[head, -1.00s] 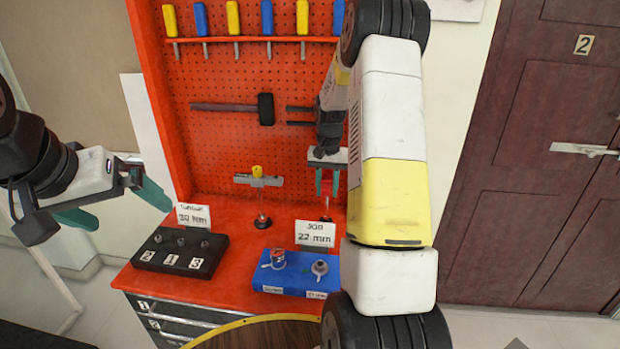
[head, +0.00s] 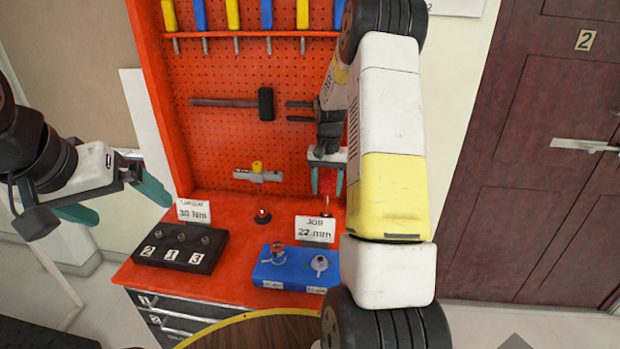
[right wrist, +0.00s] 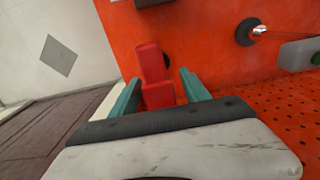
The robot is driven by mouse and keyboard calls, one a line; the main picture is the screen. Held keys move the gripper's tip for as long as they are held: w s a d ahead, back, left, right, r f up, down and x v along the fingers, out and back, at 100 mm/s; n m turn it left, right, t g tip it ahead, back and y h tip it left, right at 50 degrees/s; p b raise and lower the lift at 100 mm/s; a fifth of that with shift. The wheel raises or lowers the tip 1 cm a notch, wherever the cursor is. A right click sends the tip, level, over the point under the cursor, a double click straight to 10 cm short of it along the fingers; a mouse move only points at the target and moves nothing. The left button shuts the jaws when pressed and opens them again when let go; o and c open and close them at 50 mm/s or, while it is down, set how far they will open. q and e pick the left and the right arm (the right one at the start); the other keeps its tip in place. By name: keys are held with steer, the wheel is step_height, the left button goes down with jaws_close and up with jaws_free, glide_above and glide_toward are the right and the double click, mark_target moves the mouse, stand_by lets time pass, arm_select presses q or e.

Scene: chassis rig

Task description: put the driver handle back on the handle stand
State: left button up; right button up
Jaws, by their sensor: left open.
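The red driver handle (head: 327,180) is upright at the back right of the red bench. A thin metal part shows below it. In the right wrist view the handle (right wrist: 155,78) stands between the teal fingers, with a gap on its right side. My right gripper (right wrist: 162,92) is open around it. What bears the handle is mostly hidden, so I cannot tell how it sits on a stand. Left of it, a metal rod with a black round base (head: 263,217) stands below a grey bracket (head: 257,176) with a yellow top. My left gripper (head: 112,202) is open and empty at the left.
A blue block (head: 290,277) with metal parts and a black numbered block (head: 180,250) stand on the bench, with label cards behind. Drivers and a hammer (head: 265,104) hang on the red pegboard (head: 215,75). My right arm hides the bench's right side.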

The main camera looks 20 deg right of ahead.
steer(key=shift+r, duration=0.1)
step_height(320, 180, up, 8)
steer(key=shift+f, duration=0.1)
steer(key=s+a+r+n+t, duration=0.3)
steer(key=s+a+r, duration=0.5)
steer(key=s+r, duration=0.45)
steer(key=s+a+r+n+t+y, duration=0.1)
steer(key=s+a, duration=0.2)
steer(key=s, duration=0.4)
steer(key=s+a+r+n+t+y, duration=0.1)
steer(key=s+a, duration=0.3)
steer(key=s, duration=0.4)
steer(key=shift+r+n+t, duration=0.4)
steer(key=shift+r+t, duration=0.1)
steer(key=shift+t, duration=0.1)
